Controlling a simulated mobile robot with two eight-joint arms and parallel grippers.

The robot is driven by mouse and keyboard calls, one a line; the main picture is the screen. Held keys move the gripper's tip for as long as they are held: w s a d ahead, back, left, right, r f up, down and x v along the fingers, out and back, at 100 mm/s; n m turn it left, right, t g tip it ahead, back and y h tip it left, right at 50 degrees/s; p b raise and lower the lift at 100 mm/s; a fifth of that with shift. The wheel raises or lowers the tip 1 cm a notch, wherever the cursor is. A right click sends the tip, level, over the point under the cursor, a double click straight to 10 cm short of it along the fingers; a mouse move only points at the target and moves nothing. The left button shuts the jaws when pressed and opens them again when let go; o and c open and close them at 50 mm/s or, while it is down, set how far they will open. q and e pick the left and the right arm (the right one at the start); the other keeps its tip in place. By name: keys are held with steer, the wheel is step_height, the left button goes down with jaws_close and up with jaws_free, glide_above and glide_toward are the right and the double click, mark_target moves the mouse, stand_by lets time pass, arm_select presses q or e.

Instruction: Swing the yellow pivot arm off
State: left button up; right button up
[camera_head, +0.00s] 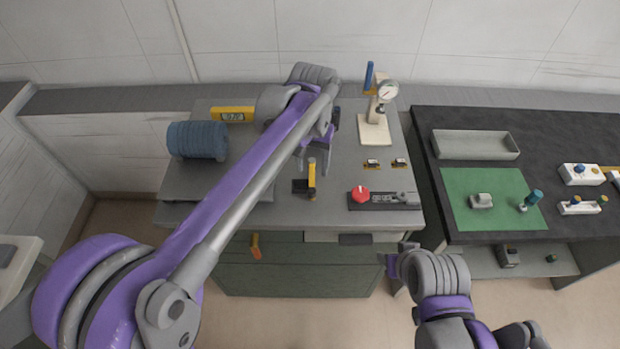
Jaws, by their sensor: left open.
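A small yellow lever (312,174), which looks like the pivot arm, stands on the grey worktop beside a black block (299,186). My left arm reaches in over the worktop from the left. Its gripper (317,155) is open just behind and above the yellow lever, and I see nothing between its fingers. I cannot tell whether a finger touches the lever. My right gripper (393,267) hangs low in front of the worktop's right front corner, seen partly from behind, so its opening is unclear.
A blue ribbed roll (198,140) and a yellow labelled bar (233,114) lie at the left. A gauge stand (375,131) is at the back right. A red knob (361,194) sits on a dark panel. A black bench (465,119) with a green mat (459,203) stands right.

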mark_target(312, 189)
arm_select(q)
step_height(312, 189, down, 9)
steer(key=shift+f, duration=0.1)
steer(key=shift+c, duration=0.3)
jaws_close()
stand_by(1.3)
